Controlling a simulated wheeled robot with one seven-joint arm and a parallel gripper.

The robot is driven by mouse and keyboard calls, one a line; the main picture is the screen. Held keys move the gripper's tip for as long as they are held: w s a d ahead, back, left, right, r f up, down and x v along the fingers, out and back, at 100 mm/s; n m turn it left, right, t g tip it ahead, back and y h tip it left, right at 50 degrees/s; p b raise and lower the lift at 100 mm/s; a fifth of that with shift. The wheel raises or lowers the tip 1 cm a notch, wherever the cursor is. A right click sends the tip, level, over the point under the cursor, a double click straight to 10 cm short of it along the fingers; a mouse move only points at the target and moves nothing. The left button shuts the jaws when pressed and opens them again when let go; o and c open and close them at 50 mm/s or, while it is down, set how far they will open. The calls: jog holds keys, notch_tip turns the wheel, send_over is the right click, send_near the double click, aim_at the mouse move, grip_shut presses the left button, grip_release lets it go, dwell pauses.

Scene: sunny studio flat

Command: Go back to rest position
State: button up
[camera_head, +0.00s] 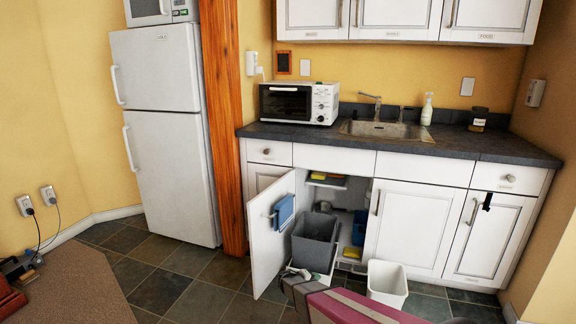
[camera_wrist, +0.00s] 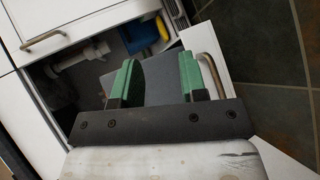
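My gripper (camera_wrist: 158,78) shows in the wrist view with its two green-padded fingers set wide apart. It is in front of the open cabinet under the sink. A flat grey surface, which looks like part of the grey bin, shows between and beyond the fingers; I see no grip on it. In the head view the grey bin (camera_head: 315,241) stands upright at the cabinet opening, beside the open white door (camera_head: 268,240). The end of my arm seems to be low in front of this bin, but the fingers cannot be made out there.
A white bin (camera_head: 387,283) stands on the tiled floor right of the opening. A blue item (camera_head: 283,212) hangs inside the door. White pipes (camera_wrist: 82,57) show inside the cabinet. The counter (camera_head: 450,141) overhangs above. Tiled floor is free before the fridge (camera_head: 165,130).

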jog(key=s+d+r+m+g+y, duration=0.3)
jog(key=s+r+y, duration=0.2)
jog(key=s+r, duration=0.6)
jog(key=s+d+r+m+g+y, duration=0.3)
jog(key=s+r+y, duration=0.3)
jog(key=s+r, duration=0.5)
notch_tip(320, 180, up, 3)
jog(key=shift+s+d+r, duration=0.15)
jog(key=shift+s+d, duration=0.05)
dwell(0.4)
jog(key=shift+a, duration=0.5)
